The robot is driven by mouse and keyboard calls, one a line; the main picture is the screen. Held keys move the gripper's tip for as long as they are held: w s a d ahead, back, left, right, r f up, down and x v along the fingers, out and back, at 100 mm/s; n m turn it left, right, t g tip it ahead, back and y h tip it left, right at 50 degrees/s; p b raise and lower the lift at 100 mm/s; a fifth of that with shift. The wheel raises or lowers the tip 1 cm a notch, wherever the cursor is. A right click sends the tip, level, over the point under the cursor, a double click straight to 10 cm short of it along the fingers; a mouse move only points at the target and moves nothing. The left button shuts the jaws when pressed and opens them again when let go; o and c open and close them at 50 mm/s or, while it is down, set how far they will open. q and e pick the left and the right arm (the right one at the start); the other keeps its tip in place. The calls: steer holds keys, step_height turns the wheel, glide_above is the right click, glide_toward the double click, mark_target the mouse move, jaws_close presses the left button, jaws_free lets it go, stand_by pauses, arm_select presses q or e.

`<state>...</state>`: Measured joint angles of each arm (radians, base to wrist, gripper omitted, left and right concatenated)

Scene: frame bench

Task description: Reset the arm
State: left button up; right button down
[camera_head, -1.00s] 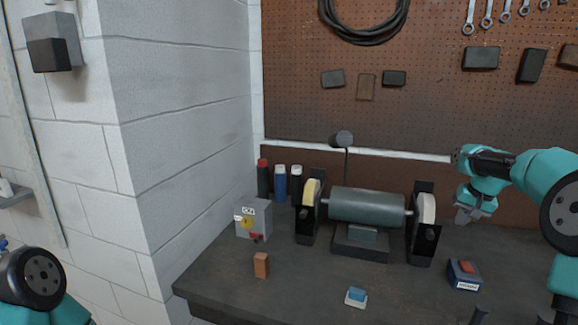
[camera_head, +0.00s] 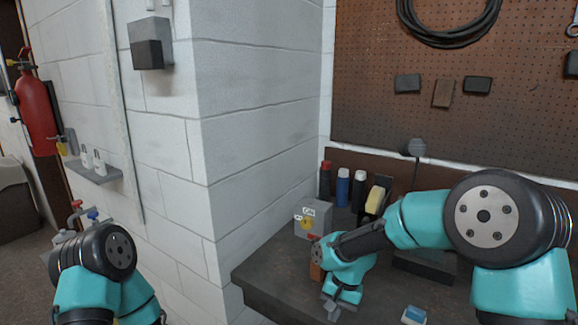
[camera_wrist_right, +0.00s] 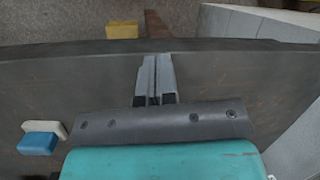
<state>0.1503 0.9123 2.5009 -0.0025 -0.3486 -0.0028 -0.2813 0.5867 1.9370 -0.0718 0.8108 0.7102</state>
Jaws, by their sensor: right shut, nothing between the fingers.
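My right arm reaches in from the right in the head view, across the bench (camera_head: 262,280). Its gripper (camera_head: 333,308) hangs low over the bench near the front left corner. In the right wrist view the two grey fingers (camera_wrist_right: 155,82) are closed together with nothing between them. My left arm shows at the lower left, but its gripper is not in view.
A grey switch box (camera_head: 313,216), a reddish-brown block (camera_head: 315,270) and several bottles (camera_head: 342,188) stand near the right arm. A blue and white block (camera_head: 413,315) lies at the front. My right arm hides most of the grinder. A wall corner borders the bench's left.

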steer(key=s+a+f+n+g+h, duration=0.1)
steer(key=s+a+f, duration=0.2)
steer(key=s+f, duration=0.4)
steer(key=s+a+f+n+g, duration=0.1)
steer(key=s+a+f, duration=0.3)
steer(key=f, duration=0.5)
steer(key=s+d+f+t+y, duration=0.1)
steer(key=s+d+f+t, duration=0.1)
steer(key=d+f, duration=0.3)
steer(key=s+d+f+t+y, duration=0.1)
steer(key=s+d+f+t, duration=0.2)
steer(key=d, duration=0.9)
step_height(320, 180, down, 2)
steer(key=shift+s+d, duration=0.35)
steer(key=shift+s, duration=0.7)
